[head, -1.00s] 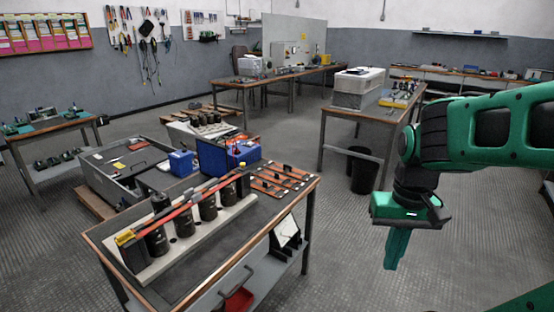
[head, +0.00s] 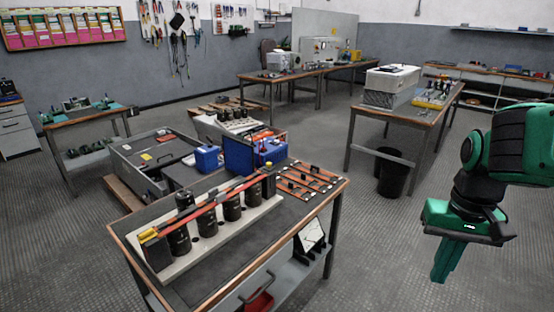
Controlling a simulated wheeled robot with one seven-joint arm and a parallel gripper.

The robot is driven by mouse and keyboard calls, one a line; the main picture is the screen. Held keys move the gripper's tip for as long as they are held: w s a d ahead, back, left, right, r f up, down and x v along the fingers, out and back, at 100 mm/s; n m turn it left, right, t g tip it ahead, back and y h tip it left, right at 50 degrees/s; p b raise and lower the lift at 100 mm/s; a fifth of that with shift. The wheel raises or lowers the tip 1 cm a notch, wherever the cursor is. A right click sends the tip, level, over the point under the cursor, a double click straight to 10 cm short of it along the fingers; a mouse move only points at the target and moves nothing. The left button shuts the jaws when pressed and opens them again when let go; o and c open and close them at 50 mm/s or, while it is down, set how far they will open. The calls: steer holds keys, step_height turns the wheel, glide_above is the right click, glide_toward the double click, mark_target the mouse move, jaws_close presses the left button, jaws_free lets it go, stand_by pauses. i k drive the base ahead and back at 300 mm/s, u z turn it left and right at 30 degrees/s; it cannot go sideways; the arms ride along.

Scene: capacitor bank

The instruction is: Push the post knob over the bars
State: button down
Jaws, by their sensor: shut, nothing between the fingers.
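The capacitor bank stands on the near workbench. Several black cylinders (head: 232,207) stand in a row on a pale board (head: 205,247). A long red bar (head: 215,200) with a yellow end (head: 149,235) runs along their tops. A black knob-like piece (head: 184,199) rises behind the bar near its left part; I cannot tell if it is the post knob. Several copper-coloured bars (head: 305,180) with small black pieces lie at the bench's right end. My green gripper (head: 441,275) is shut and empty, pointing down over the floor, well right of the bench.
The workbench (head: 285,235) has a wooden edge, with a red bin (head: 259,302) below. A blue box (head: 271,151) stands at its back. A black waste bin (head: 391,173) stands by another table. Floor between bench and gripper is clear.

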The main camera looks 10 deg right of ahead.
mark_target(269, 167)
steer(key=i, duration=0.9)
